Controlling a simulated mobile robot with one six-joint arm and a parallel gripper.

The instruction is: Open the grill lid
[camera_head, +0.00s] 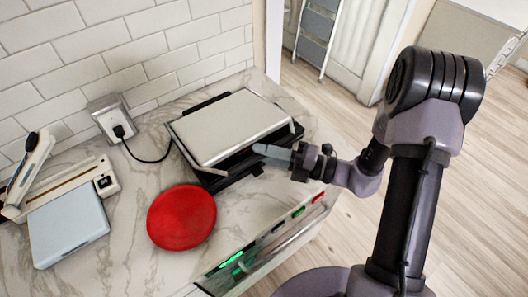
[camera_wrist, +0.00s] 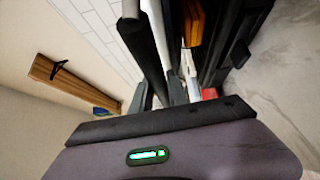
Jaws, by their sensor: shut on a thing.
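The grill stands on the marble counter in the head view, with a pale flat lid (camera_head: 235,122) over a black base (camera_head: 225,180). A dark gap shows between the lid and the base along the front edge, so the lid is slightly raised at that side. My gripper (camera_head: 262,152) reaches in from the right to the lid's front edge and is shut on the lid there. The exact grip is hidden. In the wrist view, the gripper's fingers (camera_wrist: 178,92) are close together beside a dark bar of the grill (camera_wrist: 147,58); the contact is unclear.
A red plate (camera_head: 182,217) lies in front of the grill. A scale-like pale device (camera_head: 68,228) lies at the left. A black cord runs from the grill to the wall outlet (camera_head: 108,115). The tiled wall stands close behind. Open floor lies to the right.

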